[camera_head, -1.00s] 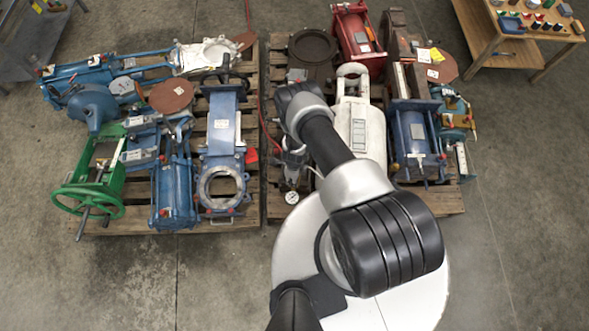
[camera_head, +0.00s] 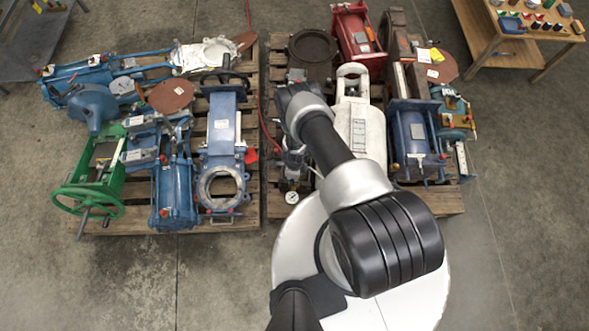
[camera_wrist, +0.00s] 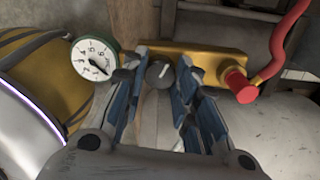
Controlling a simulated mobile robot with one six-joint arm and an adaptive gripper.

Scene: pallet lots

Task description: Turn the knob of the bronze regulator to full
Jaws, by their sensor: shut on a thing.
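The bronze regulator (camera_wrist: 205,62) shows in the wrist view as a gold-coloured body with a dark round knob (camera_wrist: 158,72) bearing a pale pointer mark. My gripper (camera_wrist: 160,78) has its blue-padded fingers on both sides of the knob and is shut on it. A white dial gauge (camera_wrist: 93,60) with a green rim sits left of the fingers, its black needle toward the lower right. A red fitting (camera_wrist: 240,86) is at the body's right end. In the head view the gauge (camera_head: 292,198) shows at the pallet's front, and my arm hides much of the regulator.
A red hose (camera_wrist: 285,45) runs up from the red fitting. A yellow-banded cylinder (camera_wrist: 45,75) lies left. In the head view, a white housing (camera_head: 361,125) and a blue cylinder (camera_head: 412,145) crowd the right pallet. The left pallet holds several blue machines and a green handwheel frame (camera_head: 98,185).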

